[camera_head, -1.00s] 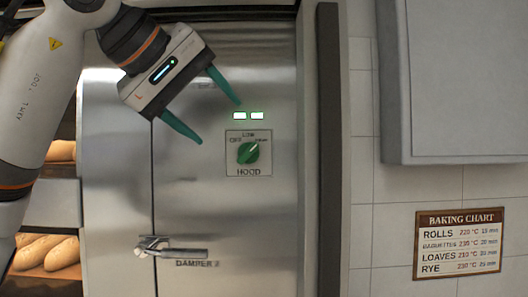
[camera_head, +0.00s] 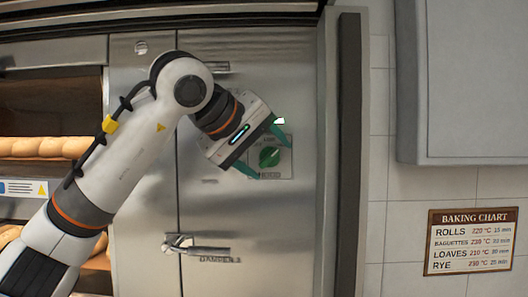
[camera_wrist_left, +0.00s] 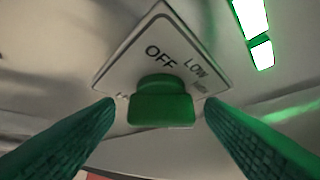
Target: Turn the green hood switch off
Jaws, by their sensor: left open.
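The green hood switch (camera_head: 269,157) is a round knob on a pale plate (camera_head: 285,168) on the steel panel. In the left wrist view the knob (camera_wrist_left: 162,105) is seen edge-on in front of its plate (camera_wrist_left: 135,55), with OFF and LOW legible and a third label partly hidden. Its pointer is not clear there; in the head view it seems to lean to the upper right. My left gripper (camera_head: 273,160) is open, with one green finger on each side of the knob, and gaps show between fingers and knob. My right gripper is not in view.
A damper handle (camera_head: 195,246) sticks out below. Bread shelves (camera_head: 50,147) are at left. A dark vertical bar (camera_head: 348,150) and a baking chart (camera_head: 470,242) are at right.

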